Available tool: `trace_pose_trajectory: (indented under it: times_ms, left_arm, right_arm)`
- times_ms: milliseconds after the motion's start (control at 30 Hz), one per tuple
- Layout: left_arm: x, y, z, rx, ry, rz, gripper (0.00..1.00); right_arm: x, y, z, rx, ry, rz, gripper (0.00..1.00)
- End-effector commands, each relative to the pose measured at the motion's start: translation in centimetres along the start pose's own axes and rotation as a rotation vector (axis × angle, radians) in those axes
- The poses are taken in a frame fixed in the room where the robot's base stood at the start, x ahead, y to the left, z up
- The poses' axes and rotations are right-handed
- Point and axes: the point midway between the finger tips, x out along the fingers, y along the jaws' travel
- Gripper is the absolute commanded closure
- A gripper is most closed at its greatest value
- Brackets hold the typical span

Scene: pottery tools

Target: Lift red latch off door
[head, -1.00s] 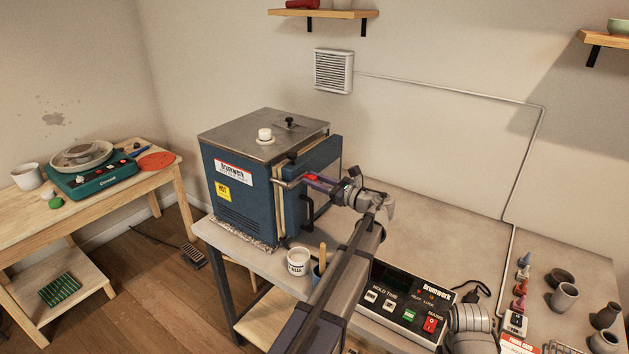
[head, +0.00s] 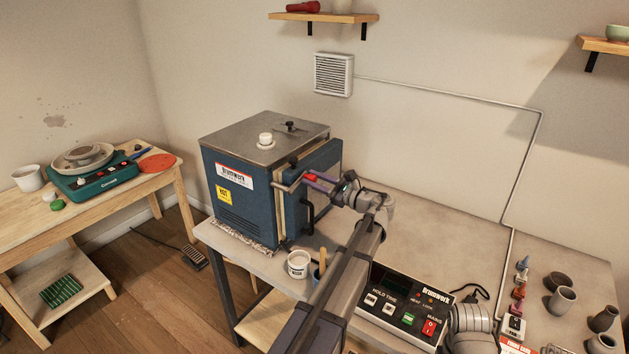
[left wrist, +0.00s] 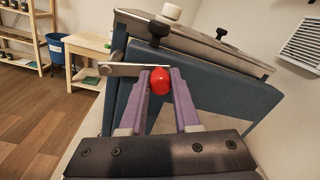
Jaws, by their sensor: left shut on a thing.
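The red latch knob (left wrist: 159,82) is between the two purple fingers of my left gripper (left wrist: 160,84) in the left wrist view. A flat metal latch bar (left wrist: 118,70) runs left from it across the front edge of the kiln. In the head view my left gripper (head: 318,180) is shut on the latch at the front of the blue kiln door (head: 322,180). The kiln (head: 240,190) stands on the bench, and its door looks close to the body. My right gripper is not in view; part of my right arm shows at the bottom.
A control box (head: 402,305) stands on the bench below my left arm. A white tub (head: 298,264) stands near the bench edge. Several pots (head: 562,299) and small bottles stand at right. The bench behind my arm is clear.

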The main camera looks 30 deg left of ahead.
Motion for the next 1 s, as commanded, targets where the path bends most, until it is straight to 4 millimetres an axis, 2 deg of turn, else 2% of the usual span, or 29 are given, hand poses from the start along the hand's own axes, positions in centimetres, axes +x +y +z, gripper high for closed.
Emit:
trace_pose_trajectory:
  times_ms: [467,1000]
  left_arm:
    - [-0.1,0.1,3.4,-0.451,-0.022,-0.008,1.00]
    - [-0.2,2.1,6.3,-0.962,-0.045,-0.012,1.00]
  right_arm:
    - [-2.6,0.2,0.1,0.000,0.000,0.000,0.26]
    - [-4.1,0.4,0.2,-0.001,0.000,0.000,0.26]
